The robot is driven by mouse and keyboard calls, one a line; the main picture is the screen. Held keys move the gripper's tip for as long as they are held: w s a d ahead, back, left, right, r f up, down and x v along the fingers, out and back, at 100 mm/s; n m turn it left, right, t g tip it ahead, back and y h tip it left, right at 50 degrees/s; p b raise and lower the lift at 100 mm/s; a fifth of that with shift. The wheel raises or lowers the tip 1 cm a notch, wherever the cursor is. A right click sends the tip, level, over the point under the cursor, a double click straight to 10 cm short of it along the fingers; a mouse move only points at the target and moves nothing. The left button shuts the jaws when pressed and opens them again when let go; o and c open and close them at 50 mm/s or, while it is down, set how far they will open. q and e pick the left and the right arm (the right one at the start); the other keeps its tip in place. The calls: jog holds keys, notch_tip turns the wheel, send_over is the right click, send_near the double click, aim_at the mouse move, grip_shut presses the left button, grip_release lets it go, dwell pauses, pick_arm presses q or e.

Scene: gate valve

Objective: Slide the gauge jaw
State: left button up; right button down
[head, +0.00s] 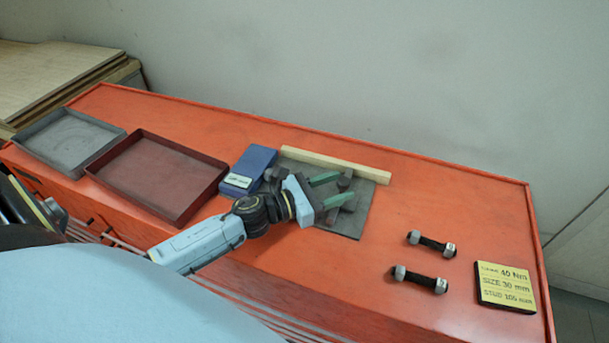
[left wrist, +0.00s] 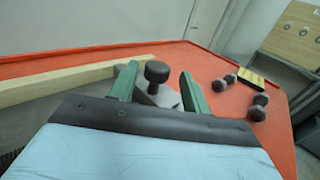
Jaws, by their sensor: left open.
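My left gripper (head: 332,190) is open over the dark grey mat (head: 352,222) on the orange bench. Its two green fingers point away to the right. In the left wrist view the left gripper (left wrist: 155,85) has a dark round knob (left wrist: 157,72) on a grey metal piece (left wrist: 160,95) between or just beyond its fingertips; the fingers appear apart from it. This piece looks like the gauge jaw, and in the head view its dark knob (head: 344,181) shows near the fingers. Much of the gauge is hidden behind the gripper. My right gripper is not in view.
A pale wooden bar (head: 335,165) runs along the mat's back edge. A blue box (head: 249,170) stands left of it. A red tray (head: 158,177) and a grey tray (head: 68,141) lie farther left. Two studs with nuts (head: 431,243) and a yellow sign (head: 505,287) lie right.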

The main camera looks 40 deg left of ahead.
pick_arm(q)
jog(key=b+v, duration=0.2)
jog(key=v, duration=0.7)
jog(key=shift+s+f, duration=0.1)
jog(key=shift+s, duration=0.1)
jog(key=shift+s+a, duration=0.25)
jog(key=shift+s, duration=0.25)
